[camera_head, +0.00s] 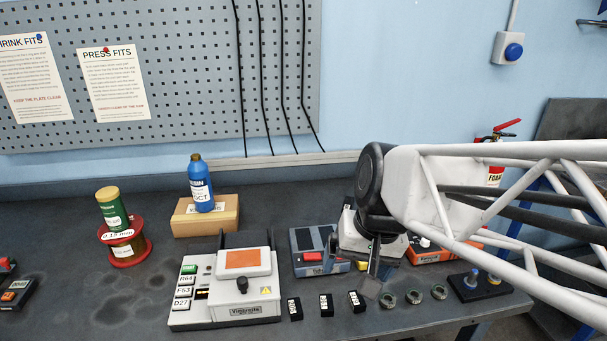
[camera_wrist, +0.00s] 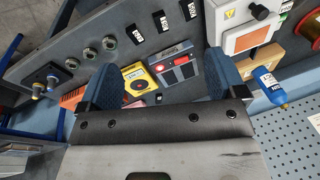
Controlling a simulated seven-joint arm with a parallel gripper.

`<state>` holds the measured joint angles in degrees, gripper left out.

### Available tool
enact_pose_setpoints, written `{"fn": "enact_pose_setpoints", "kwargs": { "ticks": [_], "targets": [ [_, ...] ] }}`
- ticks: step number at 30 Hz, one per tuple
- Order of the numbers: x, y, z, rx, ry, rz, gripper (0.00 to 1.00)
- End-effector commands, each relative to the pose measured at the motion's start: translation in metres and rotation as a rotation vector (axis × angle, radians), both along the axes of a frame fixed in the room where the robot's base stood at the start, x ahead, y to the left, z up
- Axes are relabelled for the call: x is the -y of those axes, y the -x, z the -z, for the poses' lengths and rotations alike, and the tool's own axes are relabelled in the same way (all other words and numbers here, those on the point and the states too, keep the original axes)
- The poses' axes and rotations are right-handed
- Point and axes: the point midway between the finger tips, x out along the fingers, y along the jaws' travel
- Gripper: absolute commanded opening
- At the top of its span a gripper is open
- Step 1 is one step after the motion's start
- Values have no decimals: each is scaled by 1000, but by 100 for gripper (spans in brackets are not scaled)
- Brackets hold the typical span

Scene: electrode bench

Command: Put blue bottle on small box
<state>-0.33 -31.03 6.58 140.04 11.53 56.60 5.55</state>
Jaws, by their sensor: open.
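The blue bottle (camera_head: 200,184) has a brown cap and a white label. It stands upright on top of the small tan box (camera_head: 218,223) at the back of the bench. In the wrist view the blue bottle (camera_wrist: 269,87) shows at the right, with part of the tan box (camera_wrist: 264,58) beside it. My gripper (camera_head: 375,282) is open and empty, well to the right of the bottle and apart from it. Its two fingers (camera_wrist: 166,75) show in the wrist view with a gap between them over the bench.
A white machine (camera_head: 225,290) with an orange screen stands in front of the box. A green can on a red spool (camera_head: 128,252) is to its left. A grey device (camera_head: 318,252) with a red button, small black blocks (camera_head: 326,305) and rings (camera_head: 413,297) lie near my gripper.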

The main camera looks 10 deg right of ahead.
Motion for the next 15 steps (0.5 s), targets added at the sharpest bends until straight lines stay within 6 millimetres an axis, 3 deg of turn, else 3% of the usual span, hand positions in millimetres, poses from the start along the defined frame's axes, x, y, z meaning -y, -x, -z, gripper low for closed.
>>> {"fn": "enact_pose_setpoints", "kwargs": {
  "ticks": [6, 15],
  "targets": [
    [27, 34, 3, 78, 154, -108, 90],
    [36, 44, 4, 103, 212, -148, 90]
  ]
}}
